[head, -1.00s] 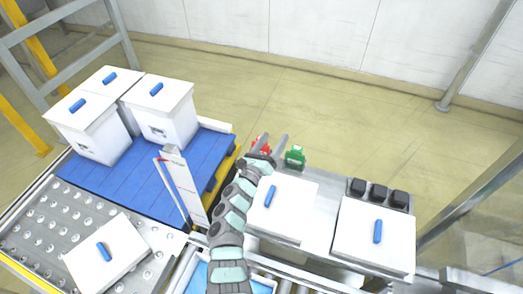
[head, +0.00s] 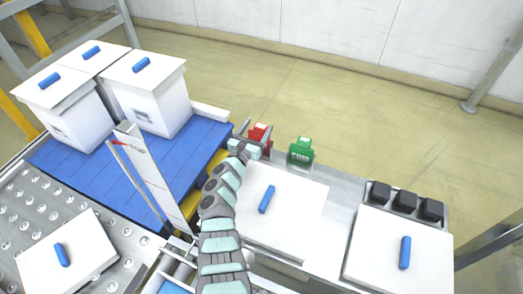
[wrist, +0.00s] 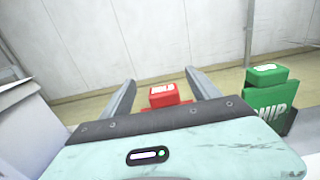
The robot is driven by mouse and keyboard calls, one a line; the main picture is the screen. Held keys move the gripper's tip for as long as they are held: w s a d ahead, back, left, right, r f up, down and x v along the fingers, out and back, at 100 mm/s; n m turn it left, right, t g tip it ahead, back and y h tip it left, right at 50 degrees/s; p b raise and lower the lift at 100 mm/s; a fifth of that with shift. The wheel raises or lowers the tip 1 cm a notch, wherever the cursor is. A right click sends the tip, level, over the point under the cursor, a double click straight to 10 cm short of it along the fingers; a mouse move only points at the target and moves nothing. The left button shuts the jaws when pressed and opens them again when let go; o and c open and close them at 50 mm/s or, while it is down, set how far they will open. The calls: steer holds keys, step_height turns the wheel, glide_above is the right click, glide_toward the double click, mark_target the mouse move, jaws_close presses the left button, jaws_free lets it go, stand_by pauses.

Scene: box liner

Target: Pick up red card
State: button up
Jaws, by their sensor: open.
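The red card (head: 260,134) stands upright at the back edge of the metal table, with a white label on top. In the wrist view the red card (wrist: 163,95) shows between the two fingers, its lower part hidden by my gripper body. My gripper (head: 254,132) is open, with one finger on each side of the red card. In the wrist view my gripper (wrist: 160,90) has a clear gap on both sides of the card. I cannot tell how deep the card sits between the fingers.
A green card (head: 301,151) stands close to the right. White lidded boxes with blue handles (head: 156,88) stand on a blue pallet (head: 203,139). White lids (head: 290,205) lie on the table (head: 342,200). Black blocks (head: 404,201) sit right. A white panel (head: 150,170) rises left of my arm.

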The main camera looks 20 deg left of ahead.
mark_target(259, 131)
step_height(259, 131, down, 3)
steer(key=shift+r+b, duration=0.15)
steer(key=shift+b, duration=0.5)
steer(key=shift+w, duration=0.15)
steer(key=w+b, duration=0.3)
steer(key=b, duration=0.1)
steer(key=shift+w, duration=0.3)
steer(key=shift+w+d+r+b, duration=0.1)
steer(key=shift+w+b, duration=0.5)
steer(key=shift+b, duration=0.15)
jaws_close()
